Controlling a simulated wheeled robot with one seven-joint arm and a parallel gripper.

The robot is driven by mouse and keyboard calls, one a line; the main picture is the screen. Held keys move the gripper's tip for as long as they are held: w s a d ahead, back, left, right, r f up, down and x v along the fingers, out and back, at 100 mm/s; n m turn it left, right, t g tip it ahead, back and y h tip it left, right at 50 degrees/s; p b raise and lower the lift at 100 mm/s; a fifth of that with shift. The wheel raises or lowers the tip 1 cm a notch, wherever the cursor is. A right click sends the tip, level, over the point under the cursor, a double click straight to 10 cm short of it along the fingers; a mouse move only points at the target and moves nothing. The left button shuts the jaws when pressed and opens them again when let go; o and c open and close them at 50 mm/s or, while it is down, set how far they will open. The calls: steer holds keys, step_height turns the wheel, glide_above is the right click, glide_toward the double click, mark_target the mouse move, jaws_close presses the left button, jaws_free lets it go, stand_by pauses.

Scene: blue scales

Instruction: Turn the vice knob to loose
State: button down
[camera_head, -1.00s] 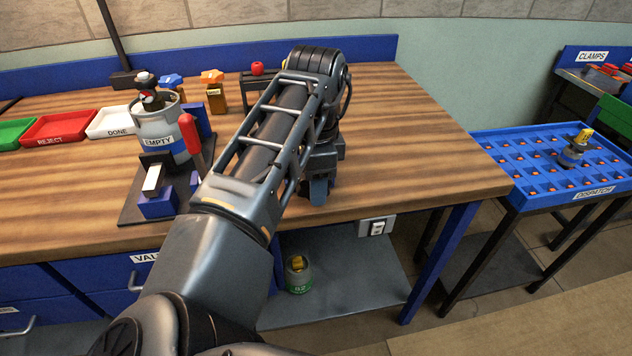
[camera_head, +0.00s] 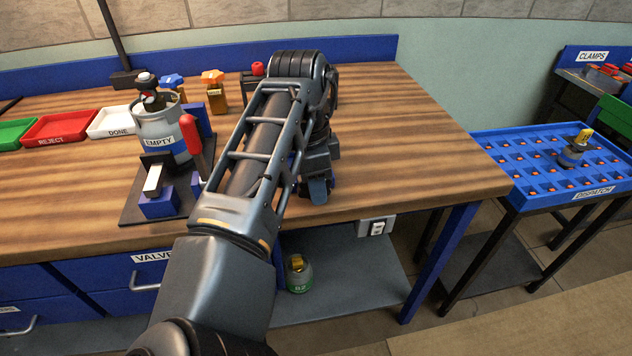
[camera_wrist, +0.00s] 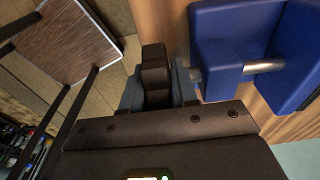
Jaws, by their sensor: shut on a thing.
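The vice (camera_wrist: 238,50) shows in the wrist view as two blue blocks with a gap between them. A bare metal rod (camera_wrist: 263,66) crosses the gap and comes out towards my gripper. My gripper (camera_wrist: 156,80) is shut on the vice knob (camera_wrist: 181,84) at the rod's end. In the head view my arm hides most of the vice, near the table's front edge. How far the knob is turned cannot be told.
On the wooden bench (camera_head: 420,150), a canister marked EMPTY (camera_head: 160,130) stands in a fixture with a red handle (camera_head: 190,135) left of my arm. Red (camera_head: 60,127) and white (camera_head: 112,122) trays lie further left. A blue dispatch tray (camera_head: 545,165) stands right, across a gap.

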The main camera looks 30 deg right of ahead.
steer(key=g+h, duration=0.1)
steer(key=h, duration=0.4)
steer(key=shift+g+b, duration=0.3)
steer(key=shift+g, duration=0.1)
steer(key=shift+r+g+h+b, duration=0.1)
steer(key=shift+g+h+b, duration=0.25)
steer(key=shift+h, duration=0.75)
steer(key=c, duration=1.2)
jaws_free()
steer(key=shift+c, duration=0.2)
steer(key=shift+r, duration=0.1)
